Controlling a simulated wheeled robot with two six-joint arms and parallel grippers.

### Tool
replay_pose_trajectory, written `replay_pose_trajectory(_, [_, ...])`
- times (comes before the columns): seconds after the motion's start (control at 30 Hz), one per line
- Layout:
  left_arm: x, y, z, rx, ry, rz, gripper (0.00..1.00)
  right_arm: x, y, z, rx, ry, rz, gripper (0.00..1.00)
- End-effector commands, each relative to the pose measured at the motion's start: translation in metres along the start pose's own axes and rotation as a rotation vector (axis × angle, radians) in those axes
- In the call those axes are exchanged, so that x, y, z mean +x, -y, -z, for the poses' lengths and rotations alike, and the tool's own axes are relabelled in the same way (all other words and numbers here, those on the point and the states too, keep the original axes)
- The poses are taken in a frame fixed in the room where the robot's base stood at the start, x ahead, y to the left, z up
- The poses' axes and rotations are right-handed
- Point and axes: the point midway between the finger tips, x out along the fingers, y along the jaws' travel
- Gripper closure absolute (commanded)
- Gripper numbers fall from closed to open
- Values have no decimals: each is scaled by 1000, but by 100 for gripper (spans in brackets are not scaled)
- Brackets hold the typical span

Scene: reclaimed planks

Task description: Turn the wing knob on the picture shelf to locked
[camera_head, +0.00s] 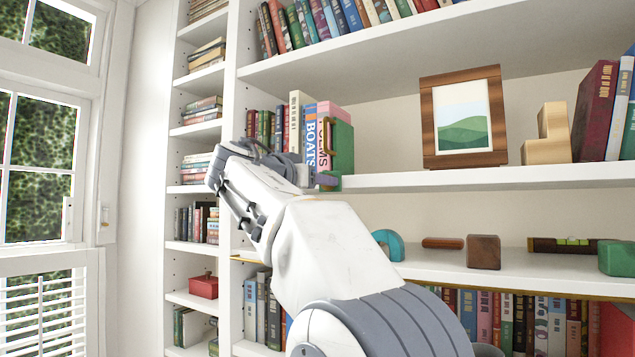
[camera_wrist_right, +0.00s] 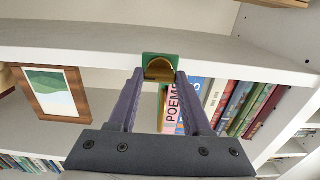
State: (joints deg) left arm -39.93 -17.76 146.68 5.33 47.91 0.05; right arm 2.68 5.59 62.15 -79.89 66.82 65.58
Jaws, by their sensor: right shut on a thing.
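The picture shelf (camera_head: 430,179) is white and carries a wood-framed picture (camera_head: 463,118). A green plate (camera_head: 343,150) stands upright at the end of the book row on it, with brass parts beside it. In the right wrist view, the brass wing knob (camera_wrist_right: 159,70) sits against the green plate (camera_wrist_right: 147,57). My right gripper (camera_wrist_right: 155,76) has its two fingers on either side of the knob and is shut on it. In the head view, my right arm hides most of that gripper and the knob. I cannot tell the knob's marking. My left gripper is not in view.
Books (camera_head: 310,130) stand close beside the green plate. A wooden block (camera_head: 548,140) stands right of the picture. The shelf below holds a teal arch (camera_head: 388,243), a brown block (camera_head: 483,251) and a level (camera_head: 570,245). Shelf boards lie above and below my arm.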

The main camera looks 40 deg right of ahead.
Motion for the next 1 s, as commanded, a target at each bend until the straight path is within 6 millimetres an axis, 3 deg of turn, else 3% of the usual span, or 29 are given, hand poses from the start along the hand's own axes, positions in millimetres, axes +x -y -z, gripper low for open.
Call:
replay_pose_trajectory(0.37, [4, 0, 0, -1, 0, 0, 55, 0, 0, 0, -116, -1, 0, 100])
replay_pose_trajectory(1.0, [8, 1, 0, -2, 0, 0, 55, 0, 0, 1, -696, -1, 0, 100])
